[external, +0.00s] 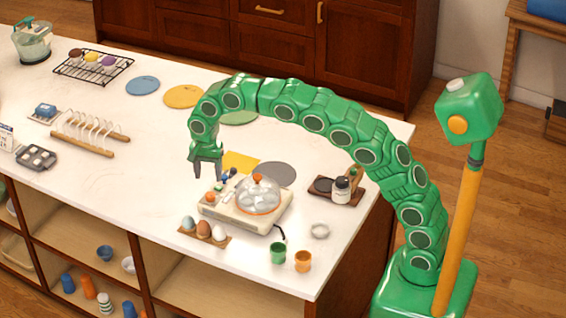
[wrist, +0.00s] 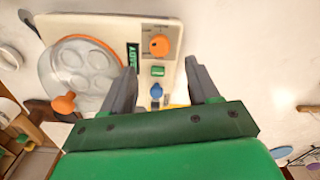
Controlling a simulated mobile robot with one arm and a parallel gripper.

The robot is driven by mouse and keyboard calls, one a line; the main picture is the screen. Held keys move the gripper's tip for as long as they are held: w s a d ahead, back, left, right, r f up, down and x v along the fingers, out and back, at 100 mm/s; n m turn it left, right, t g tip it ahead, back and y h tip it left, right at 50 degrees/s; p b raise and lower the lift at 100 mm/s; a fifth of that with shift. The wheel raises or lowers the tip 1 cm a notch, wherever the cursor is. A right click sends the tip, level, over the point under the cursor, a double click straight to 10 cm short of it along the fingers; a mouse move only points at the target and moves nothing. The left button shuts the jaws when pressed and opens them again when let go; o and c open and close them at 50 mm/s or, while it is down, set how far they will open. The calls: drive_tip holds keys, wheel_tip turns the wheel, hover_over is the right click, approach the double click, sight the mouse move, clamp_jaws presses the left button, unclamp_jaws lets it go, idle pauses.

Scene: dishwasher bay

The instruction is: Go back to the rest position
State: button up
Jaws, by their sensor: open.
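My gripper (external: 208,167) is open and empty above the white counter, just behind and left of the egg cooker. In the wrist view its two fingers (wrist: 172,82) stand apart with nothing between them but the view of the cooker's controls. The cream egg cooker (external: 229,214) has a clear dome lid (external: 258,197) with an orange knob on top. Its orange dial (wrist: 159,45), green button (wrist: 158,71) and blue control (wrist: 156,91) show in the wrist view. My green segmented arm arches over the counter from its base at the right.
An egg holder (external: 204,234) with several eggs stands in front of the cooker. A green cup (external: 278,253) and an orange cup (external: 302,261) stand near the front edge. A wooden tray (external: 336,191) with a jar lies to the right. The counter's left middle has free room.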

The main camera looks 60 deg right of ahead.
drive_tip(key=s+d+r+n+t, duration=0.2)
drive_tip(key=s+d+r+n, duration=0.15)
drive_tip(key=r, duration=0.55)
drive_tip(key=s+d+r+n+t, duration=0.3)
drive_tip(key=d+r, duration=0.2)
drive_tip(key=r, duration=0.4)
drive_tip(key=s+d+r+n+t+h, duration=0.1)
drive_tip(key=s+d+r+n+t, duration=0.3)
drive_tip(key=s+r, duration=0.65)
drive_tip(key=s+a+f+n+g, duration=0.1)
drive_tip(key=s+f+g, duration=0.2)
drive_tip(key=s+f, duration=0.6)
drive_tip(key=s+a+f+n+g, duration=0.1)
drive_tip(key=s+f+g, duration=0.3)
drive_tip(key=s+f, duration=0.4)
drive_tip(key=s+a+f+n+g+y, duration=0.1)
drive_tip(key=s+f, duration=0.8)
drive_tip(key=s, duration=0.9)
drive_tip(key=n+g, duration=0.1)
drive_tip(key=g, duration=0.1)
drive_tip(key=shift+s+f+g, duration=0.25)
drive_tip(key=shift+f+g, duration=0.1)
drive_tip(key=shift+g, duration=0.05)
drive_tip(key=shift+n, duration=0.25)
